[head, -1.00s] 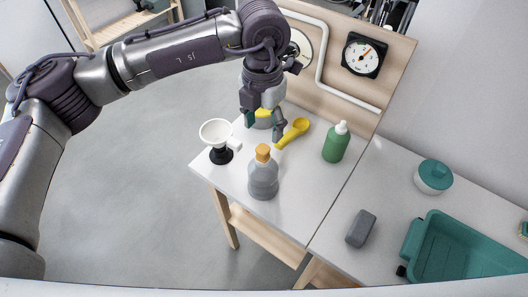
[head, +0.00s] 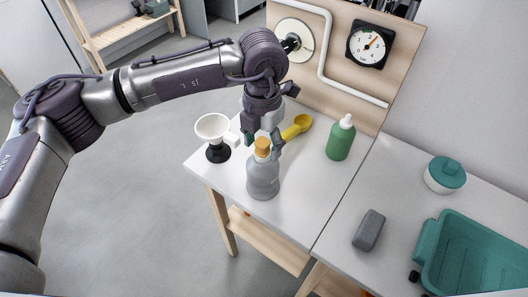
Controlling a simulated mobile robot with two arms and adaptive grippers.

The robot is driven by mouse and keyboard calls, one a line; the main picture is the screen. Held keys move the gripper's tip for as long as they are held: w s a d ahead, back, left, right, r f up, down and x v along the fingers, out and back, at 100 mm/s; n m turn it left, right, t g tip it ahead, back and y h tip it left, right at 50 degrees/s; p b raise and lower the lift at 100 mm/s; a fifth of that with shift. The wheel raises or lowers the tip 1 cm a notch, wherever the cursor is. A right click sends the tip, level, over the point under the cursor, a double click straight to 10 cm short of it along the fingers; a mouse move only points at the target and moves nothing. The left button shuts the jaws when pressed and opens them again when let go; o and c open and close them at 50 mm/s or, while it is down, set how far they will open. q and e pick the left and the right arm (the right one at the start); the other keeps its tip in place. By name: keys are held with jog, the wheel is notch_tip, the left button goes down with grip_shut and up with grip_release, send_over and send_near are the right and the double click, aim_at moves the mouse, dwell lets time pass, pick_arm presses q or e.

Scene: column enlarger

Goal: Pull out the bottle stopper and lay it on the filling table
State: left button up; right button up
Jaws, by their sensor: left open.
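A grey bottle (head: 263,179) stands upright on the white filling table (head: 310,210). Its orange stopper (head: 262,147) sits in the neck. My left gripper (head: 262,143) is open, pointing down, with its fingers at the height of the stopper, one to each side of it in the picture. I cannot tell whether the fingers touch the stopper. My right gripper is not in view.
A white funnel on a black stand (head: 214,135) is left of the bottle. A yellow scoop (head: 298,126) lies behind it, and a green bottle (head: 340,138) stands to the right. A grey block (head: 369,230), teal-lidded jar (head: 445,175) and teal tub (head: 470,255) are further right.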

pick_arm(q)
jog(key=shift+r, duration=0.1)
dwell(0.6)
jog(key=shift+b, duration=0.4)
jog(key=shift+b, duration=0.4)
grip_shut()
dwell(0.7)
